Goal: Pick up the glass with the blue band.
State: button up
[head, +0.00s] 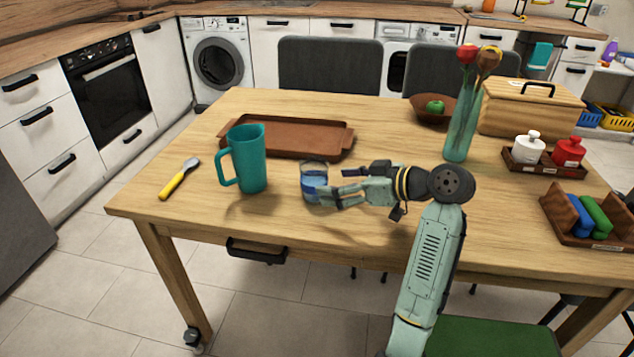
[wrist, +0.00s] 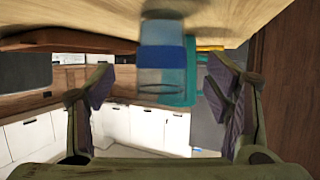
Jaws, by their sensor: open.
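The clear glass with the blue band (head: 313,182) stands upright on the wooden table, right of the teal mug (head: 250,160). My gripper (head: 338,188) is open and low over the table, with its fingertips close to the glass's right side. In the wrist view the glass (wrist: 161,58) shows ahead, between the two open fingers (wrist: 160,92) and toward the top of the picture. A gap shows on both sides of it. I cannot tell whether the fingertips reach around it.
A brown tray (head: 290,134) lies just behind the glass. A yellow-handled spatula (head: 180,178) lies at the left. A teal vase with flowers (head: 461,125) stands behind my arm, near a wooden bread box (head: 530,108). The table in front of the glass is clear.

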aim_at(325, 184)
jog(key=p+x, duration=0.2)
jog(key=x, duration=0.4)
jog(key=shift+s+a, duration=0.1)
jog(key=shift+w+a+f, duration=0.2)
jog(key=shift+w+a, duration=0.1)
jog(key=shift+a, duration=0.1)
jog(key=shift+c, duration=0.4)
jog(key=c, duration=1.4)
jog(key=shift+r, duration=0.1)
